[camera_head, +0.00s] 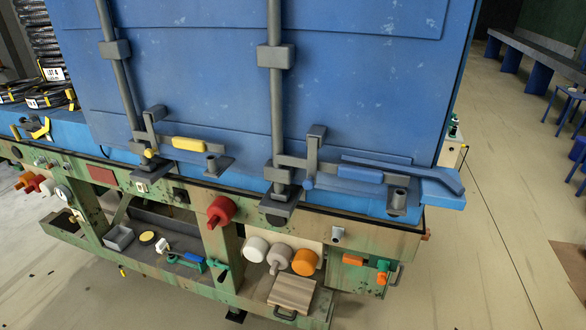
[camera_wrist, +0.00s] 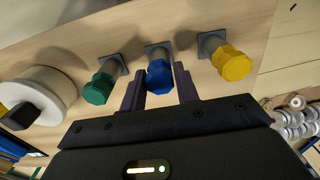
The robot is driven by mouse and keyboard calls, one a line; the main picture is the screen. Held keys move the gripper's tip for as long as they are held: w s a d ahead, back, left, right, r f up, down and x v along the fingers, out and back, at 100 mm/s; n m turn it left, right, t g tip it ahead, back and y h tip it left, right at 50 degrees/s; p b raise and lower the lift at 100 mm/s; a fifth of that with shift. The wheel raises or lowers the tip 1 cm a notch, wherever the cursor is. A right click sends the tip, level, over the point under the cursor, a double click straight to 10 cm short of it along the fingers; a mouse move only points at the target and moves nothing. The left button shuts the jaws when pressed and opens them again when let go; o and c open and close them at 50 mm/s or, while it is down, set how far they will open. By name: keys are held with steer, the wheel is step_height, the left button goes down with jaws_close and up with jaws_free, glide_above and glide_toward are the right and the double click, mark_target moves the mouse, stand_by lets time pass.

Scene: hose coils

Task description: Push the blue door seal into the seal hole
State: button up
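The blue seal (camera_wrist: 160,77) is a blue hexagonal head on a grey stem with a square plate, on a pale wood-coloured panel in the wrist view. My gripper (camera_wrist: 160,82) has its two dark fingers on either side of the blue head. Any gap is too narrow to tell whether they press on it. In the head view a blue-marked handle (camera_head: 361,174) lies across the right part of the blue container door (camera_head: 190,80). A dark catch (camera_head: 397,201) sits under it. I cannot make out the seal hole. My gripper is not in the head view.
A green seal (camera_wrist: 97,88) stands left of the blue one and a yellow seal (camera_wrist: 231,63) right of it. A large white knob (camera_wrist: 45,92) is at far left. In the head view a yellow-marked handle (camera_head: 188,144) is on the left door part.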

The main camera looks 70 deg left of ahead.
jaws_close()
steer(key=shift+c, duration=1.7)
jaws_free()
steer(key=shift+c, duration=1.1)
steer(key=shift+r+p, duration=0.3)
steer(key=shift+r, duration=0.1)
steer(key=shift+r+p, duration=1.5)
steer(key=shift+r, duration=0.65)
step_height(320, 180, up, 6)
steer(key=p, duration=0.4)
steer(key=shift+r, duration=0.15)
